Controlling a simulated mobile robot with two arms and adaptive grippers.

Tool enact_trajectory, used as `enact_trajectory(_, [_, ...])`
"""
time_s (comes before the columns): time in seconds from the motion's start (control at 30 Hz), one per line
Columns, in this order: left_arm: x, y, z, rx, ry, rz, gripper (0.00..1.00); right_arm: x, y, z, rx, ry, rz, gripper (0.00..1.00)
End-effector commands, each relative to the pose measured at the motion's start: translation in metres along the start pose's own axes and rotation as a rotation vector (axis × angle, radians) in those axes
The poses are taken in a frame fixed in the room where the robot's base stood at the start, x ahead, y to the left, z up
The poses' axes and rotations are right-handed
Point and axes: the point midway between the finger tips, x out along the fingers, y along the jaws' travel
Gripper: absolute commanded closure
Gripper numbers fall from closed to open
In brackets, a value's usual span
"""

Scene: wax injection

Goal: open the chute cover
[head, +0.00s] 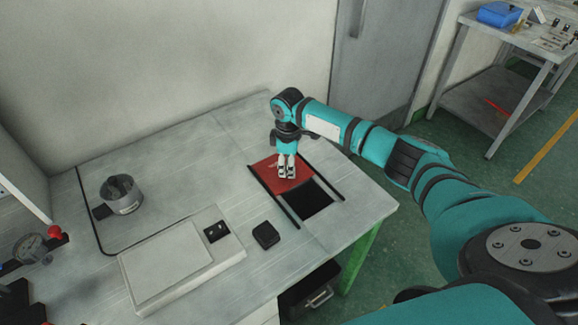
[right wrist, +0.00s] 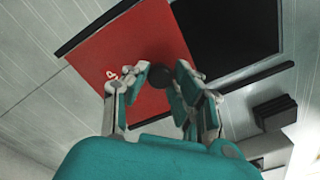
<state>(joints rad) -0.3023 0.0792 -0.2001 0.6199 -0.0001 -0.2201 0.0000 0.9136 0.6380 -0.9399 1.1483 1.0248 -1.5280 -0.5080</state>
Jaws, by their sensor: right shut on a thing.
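The red chute cover (head: 268,166) lies between two black rails on the table, toward the back. In front of it the square chute opening (head: 312,200) shows dark and uncovered. My right gripper (head: 286,174) points down over the cover. In the right wrist view the red cover (right wrist: 112,50) has a dark round knob (right wrist: 160,77) between the fingers of my right gripper (right wrist: 162,72). The gripper is shut on this knob. The dark opening (right wrist: 225,35) lies beside the cover there. My left gripper is not in view.
A grey table (head: 205,160) carries a round metal pot (head: 122,195), a white box-shaped device (head: 170,262) and a small black block (head: 266,235). A dark drawer (head: 312,290) is under the front edge. A wall stands behind the table.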

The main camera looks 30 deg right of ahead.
Motion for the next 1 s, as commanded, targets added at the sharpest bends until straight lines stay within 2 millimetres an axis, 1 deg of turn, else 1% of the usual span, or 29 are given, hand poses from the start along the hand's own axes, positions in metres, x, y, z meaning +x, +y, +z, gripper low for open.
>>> enact_trajectory(0.03, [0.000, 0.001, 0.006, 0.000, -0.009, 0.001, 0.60, 0.000, 0.000, 0.000, -0.001, 0.001, 0.000, 0.73])
enact_trajectory(0.1, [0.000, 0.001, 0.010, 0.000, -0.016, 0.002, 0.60, -0.001, 0.000, 0.000, -0.002, 0.001, 0.000, 0.64])
enact_trajectory(0.2, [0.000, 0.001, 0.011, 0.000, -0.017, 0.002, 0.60, -0.001, 0.000, 0.000, -0.001, 0.001, 0.000, 0.51])
enact_trajectory(0.37, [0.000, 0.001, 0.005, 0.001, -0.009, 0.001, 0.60, 0.000, 0.000, 0.000, -0.001, 0.001, 0.000, 0.51])
enact_trajectory(0.47, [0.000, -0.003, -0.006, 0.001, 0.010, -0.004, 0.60, -0.001, 0.000, 0.000, -0.001, 0.001, 0.000, 0.51])
enact_trajectory(0.57, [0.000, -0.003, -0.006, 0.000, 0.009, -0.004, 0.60, -0.007, 0.000, 0.000, -0.001, 0.001, 0.001, 0.51])
enact_trajectory(0.67, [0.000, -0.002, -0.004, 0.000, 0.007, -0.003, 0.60, -0.020, 0.001, -0.001, 0.000, 0.003, 0.002, 0.51])
enact_trajectory(0.9, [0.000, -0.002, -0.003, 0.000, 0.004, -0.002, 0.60, -0.072, 0.001, -0.001, -0.001, 0.004, 0.003, 0.51])
enact_trajectory(1.0, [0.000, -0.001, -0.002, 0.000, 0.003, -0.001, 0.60, -0.091, 0.000, -0.001, -0.001, 0.003, 0.002, 0.51])
